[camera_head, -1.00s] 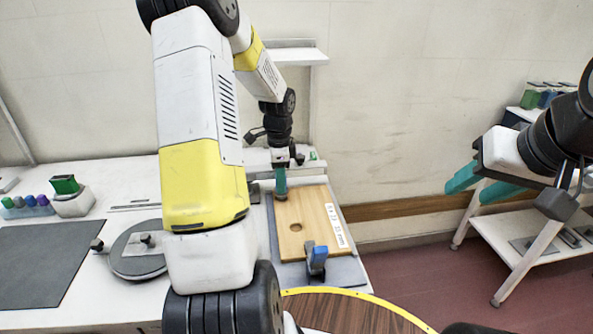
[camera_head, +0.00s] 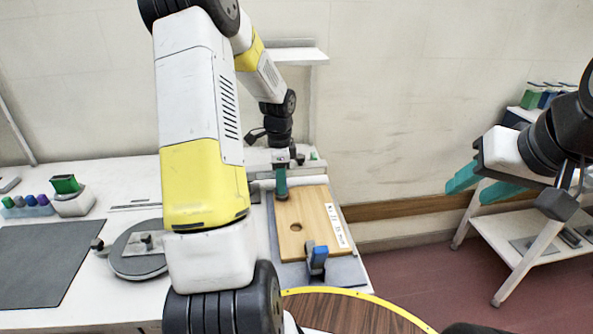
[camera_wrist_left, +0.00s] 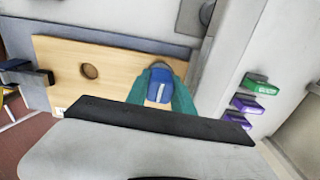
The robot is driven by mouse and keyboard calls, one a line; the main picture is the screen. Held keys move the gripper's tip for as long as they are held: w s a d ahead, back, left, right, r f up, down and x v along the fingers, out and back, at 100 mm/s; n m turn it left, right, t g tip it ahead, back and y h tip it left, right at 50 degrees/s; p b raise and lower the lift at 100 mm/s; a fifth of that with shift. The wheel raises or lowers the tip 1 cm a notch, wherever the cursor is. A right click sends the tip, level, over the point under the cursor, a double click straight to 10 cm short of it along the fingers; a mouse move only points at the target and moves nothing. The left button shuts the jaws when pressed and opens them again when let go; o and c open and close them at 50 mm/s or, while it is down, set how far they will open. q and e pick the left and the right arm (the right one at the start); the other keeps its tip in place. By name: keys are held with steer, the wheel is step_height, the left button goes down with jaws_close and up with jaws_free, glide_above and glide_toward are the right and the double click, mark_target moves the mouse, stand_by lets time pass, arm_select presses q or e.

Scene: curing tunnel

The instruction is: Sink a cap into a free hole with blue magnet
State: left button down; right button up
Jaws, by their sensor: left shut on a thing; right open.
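My left gripper (camera_head: 281,186) points down at the far end of a light wooden board (camera_head: 318,232). In the left wrist view its teal fingers (camera_wrist_left: 160,98) are shut on a blue magnet (camera_wrist_left: 157,82) with a pale stripe on top. A dark round rim shows just behind the magnet on the board. I cannot tell whether a cap is under it. An open round hole (camera_head: 296,227) lies nearer the middle of the board and also shows in the left wrist view (camera_wrist_left: 89,71). My right gripper (camera_head: 485,183) is open and empty, off to the right.
A blue and dark clamp (camera_head: 317,258) grips the near edge of the board. Green and purple labelled pieces (camera_wrist_left: 246,104) stand beside the board in the wrist view. A rack of coloured pieces (camera_head: 26,207), a green-topped block (camera_head: 70,199) and a dark mat (camera_head: 42,262) are at left.

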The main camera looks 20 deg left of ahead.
arm_select(q)
steer(key=shift+f, duration=0.75)
stand_by(1.3)
steer(key=shift+d, duration=0.15)
stand_by(0.4)
steer(key=shift+w+r, duration=0.1)
steer(key=shift+r, duration=3.45)
